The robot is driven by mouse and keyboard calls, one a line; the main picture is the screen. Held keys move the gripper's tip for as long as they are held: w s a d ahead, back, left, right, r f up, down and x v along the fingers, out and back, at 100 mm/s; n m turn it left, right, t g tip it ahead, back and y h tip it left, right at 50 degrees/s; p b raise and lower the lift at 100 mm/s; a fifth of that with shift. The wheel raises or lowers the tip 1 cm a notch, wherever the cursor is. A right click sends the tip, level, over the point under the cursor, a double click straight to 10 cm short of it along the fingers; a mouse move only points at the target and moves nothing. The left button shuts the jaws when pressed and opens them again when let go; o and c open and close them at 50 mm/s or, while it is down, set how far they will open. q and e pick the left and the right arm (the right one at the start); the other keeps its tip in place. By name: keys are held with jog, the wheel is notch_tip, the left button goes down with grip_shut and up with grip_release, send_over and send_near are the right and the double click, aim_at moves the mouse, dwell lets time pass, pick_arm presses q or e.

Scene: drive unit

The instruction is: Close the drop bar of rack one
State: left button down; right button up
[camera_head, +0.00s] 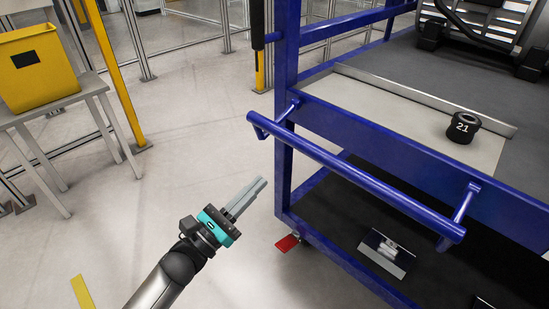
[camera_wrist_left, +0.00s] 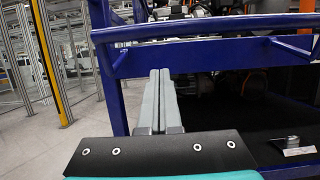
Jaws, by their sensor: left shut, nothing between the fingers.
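The blue rack (camera_head: 285,80) stands at the right of the head view. Its blue drop bar (camera_head: 350,172) sticks out in front of the upper shelf on two short arms, held away from the shelf edge. The bar also crosses the top of the left wrist view (camera_wrist_left: 210,27). My left gripper (camera_head: 257,187) is shut and empty, left of the rack and apart from the bar. In the left wrist view its fingers (camera_wrist_left: 159,88) point toward the rack, below the bar. My right gripper is not in view.
A black part marked 21 (camera_head: 463,127) sits on the upper shelf. A metal block (camera_head: 387,252) lies on the dark lower shelf. A yellow bin (camera_head: 42,68) stands on a grey table at the left. Floor between table and rack is clear.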

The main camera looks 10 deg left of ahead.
pick_arm(q)
jog(key=w+d+r, duration=0.3)
jog(key=w+r, duration=0.2)
jog(key=shift+d, duration=0.25)
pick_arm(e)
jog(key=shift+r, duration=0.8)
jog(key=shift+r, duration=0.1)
